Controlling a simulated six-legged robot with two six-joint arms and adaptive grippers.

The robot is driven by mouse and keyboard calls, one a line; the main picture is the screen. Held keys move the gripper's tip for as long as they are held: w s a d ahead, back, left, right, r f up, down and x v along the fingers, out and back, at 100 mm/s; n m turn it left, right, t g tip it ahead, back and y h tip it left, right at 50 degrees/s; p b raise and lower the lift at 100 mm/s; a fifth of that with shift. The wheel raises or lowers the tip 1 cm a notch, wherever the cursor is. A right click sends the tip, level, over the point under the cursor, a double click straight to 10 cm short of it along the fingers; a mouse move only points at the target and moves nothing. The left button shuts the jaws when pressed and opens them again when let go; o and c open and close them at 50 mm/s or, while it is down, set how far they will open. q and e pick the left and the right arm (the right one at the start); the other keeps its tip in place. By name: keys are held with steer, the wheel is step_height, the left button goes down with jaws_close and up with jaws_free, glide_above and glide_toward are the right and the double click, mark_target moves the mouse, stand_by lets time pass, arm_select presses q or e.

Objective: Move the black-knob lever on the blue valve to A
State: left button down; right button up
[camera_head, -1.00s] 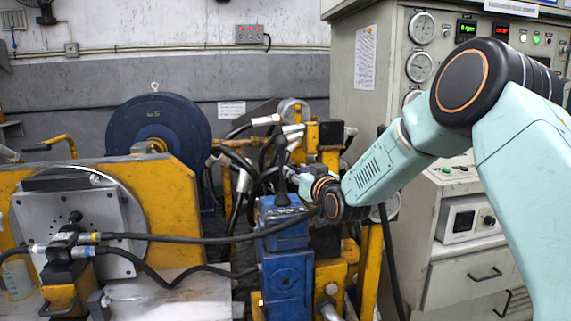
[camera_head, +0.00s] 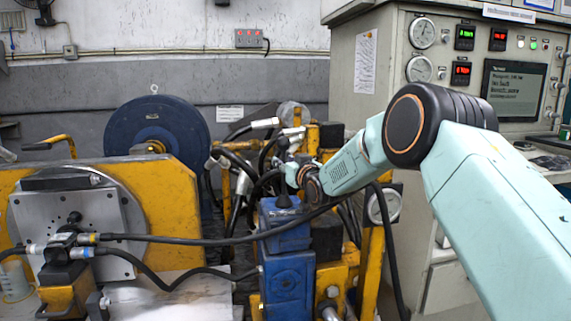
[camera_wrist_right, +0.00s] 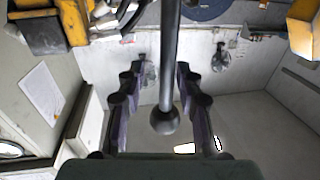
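The blue valve (camera_head: 287,272) stands upright in the middle of the head view, with a black boot (camera_head: 283,201) on top. In the right wrist view a dark lever rod (camera_wrist_right: 170,45) runs down from the top edge and ends in a round black knob (camera_wrist_right: 164,121). My right gripper (camera_wrist_right: 159,71) is open, with one finger on each side of the rod and knob. Gaps show on both sides. In the head view my right gripper (camera_head: 292,172) is small, just above the boot, and the lever cannot be made out there. My left gripper is not in view.
Black hoses (camera_head: 190,238) cross in front of the blue valve. A yellow frame (camera_head: 371,270) and a round gauge (camera_head: 384,204) stand to its right. A grey control cabinet (camera_head: 350,100) with gauges and a screen fills the right. A large blue wheel (camera_head: 180,125) stands behind.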

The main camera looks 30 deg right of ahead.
steer(key=shift+a+r, duration=0.25)
steer(key=shift+a, duration=0.35)
steer(key=shift+c, duration=0.6)
steer(key=shift+d+f, duration=0.15)
steer(key=shift+d, duration=0.25)
steer(key=c, duration=0.5)
steer(key=shift+w+a, duration=0.1)
steer(key=shift+a, duration=0.05)
jaws_close()
